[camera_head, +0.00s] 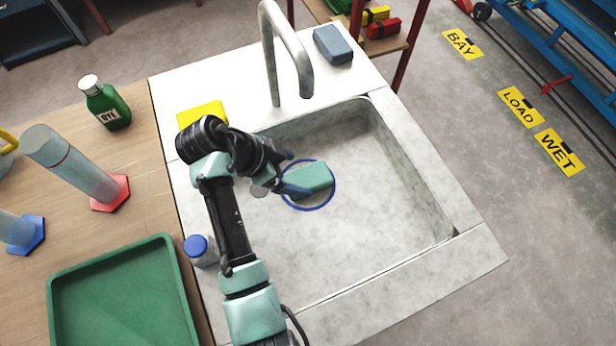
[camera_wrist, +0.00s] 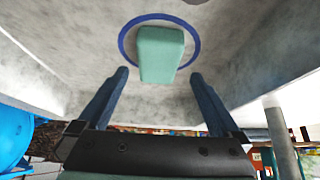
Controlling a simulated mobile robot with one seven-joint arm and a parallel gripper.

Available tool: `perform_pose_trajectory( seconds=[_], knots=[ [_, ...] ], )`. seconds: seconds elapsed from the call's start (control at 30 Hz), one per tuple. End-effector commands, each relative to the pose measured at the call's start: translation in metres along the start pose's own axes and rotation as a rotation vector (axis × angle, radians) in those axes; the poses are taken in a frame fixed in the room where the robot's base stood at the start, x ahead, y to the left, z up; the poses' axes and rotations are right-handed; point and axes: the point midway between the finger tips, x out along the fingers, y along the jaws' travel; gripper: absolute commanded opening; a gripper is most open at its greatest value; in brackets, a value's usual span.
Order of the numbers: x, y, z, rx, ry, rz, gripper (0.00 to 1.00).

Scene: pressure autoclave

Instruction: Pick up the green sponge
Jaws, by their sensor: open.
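The green sponge (camera_head: 311,180) is a pale teal-green block in the sink basin. A blue ring (camera_head: 331,194) on the basin floor surrounds it. In the wrist view the sponge (camera_wrist: 161,54) is ahead of and between my fingers, with the blue ring (camera_wrist: 192,48) around its far part. My gripper (camera_head: 287,174) is open and empty, its fingers at the left side of the sponge. In the wrist view my gripper (camera_wrist: 158,75) shows two dark blue fingers spread wider than the sponge. I cannot tell whether a finger touches it.
The sink (camera_head: 400,250) has raised walls, and its tap (camera_head: 288,50) arches over the back. A yellow sponge (camera_head: 202,112) and a grey-blue block (camera_head: 333,45) lie on the rim. A blue-capped bottle (camera_head: 201,250) stands left. The right of the basin is clear.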

Motion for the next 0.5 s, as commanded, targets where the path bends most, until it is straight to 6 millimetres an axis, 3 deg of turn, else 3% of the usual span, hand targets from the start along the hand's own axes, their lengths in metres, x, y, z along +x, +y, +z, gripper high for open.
perform_pose_trajectory(
  seconds=[0.3, 0.5],
  knots=[
    [0.042, 0.005, -0.003, 0.000, -0.001, 0.003, 1.00],
    [0.053, 0.004, -0.003, 0.000, -0.001, -0.001, 1.00]
  ],
)
